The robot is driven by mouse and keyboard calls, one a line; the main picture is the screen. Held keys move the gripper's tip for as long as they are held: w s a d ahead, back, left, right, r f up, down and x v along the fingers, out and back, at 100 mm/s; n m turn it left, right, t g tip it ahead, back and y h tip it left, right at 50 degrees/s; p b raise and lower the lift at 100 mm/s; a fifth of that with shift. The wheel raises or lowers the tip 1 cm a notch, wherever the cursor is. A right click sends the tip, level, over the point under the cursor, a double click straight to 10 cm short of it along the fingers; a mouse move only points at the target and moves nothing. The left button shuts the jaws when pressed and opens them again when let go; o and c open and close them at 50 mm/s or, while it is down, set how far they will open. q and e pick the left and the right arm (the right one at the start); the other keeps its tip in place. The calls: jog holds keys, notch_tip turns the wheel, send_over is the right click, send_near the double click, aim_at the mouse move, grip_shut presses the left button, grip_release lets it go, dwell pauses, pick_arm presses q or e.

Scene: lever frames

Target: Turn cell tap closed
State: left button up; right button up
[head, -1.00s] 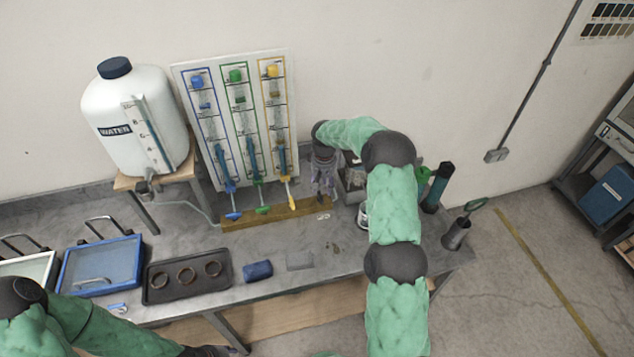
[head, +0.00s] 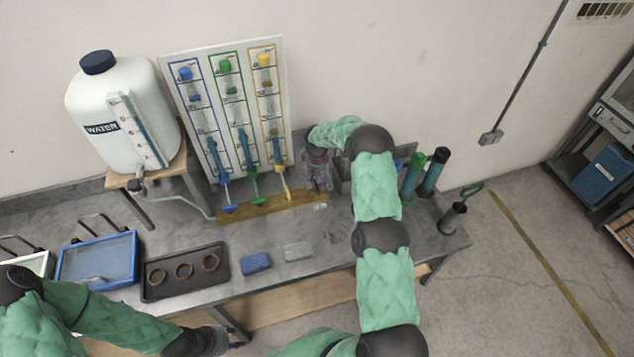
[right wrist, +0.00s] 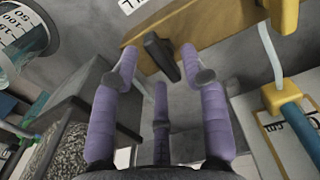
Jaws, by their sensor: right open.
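A black lever handle (right wrist: 162,57), which looks like the cell tap, sticks out from the wooden bar (right wrist: 150,35) in the right wrist view. My right gripper (right wrist: 160,62) is open, its purple fingers on either side of the handle; I cannot tell whether they touch it. In the head view my right gripper (head: 318,178) points down at the right end of the wooden bar (head: 270,206) and hides the handle. My left gripper (head: 212,341) is low at the left, in front of the bench, its fingers too unclear to read.
The gauge board (head: 225,120) has blue, green and yellow levers below its columns. A water tank (head: 125,115) stands left. A black tray (head: 186,271) with rings, a blue block (head: 256,263) and a grey block (head: 298,251) lie in front. Dark and green cylinders (head: 413,178) stand right.

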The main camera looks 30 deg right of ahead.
jog(key=shift+f, duration=0.5)
grip_shut()
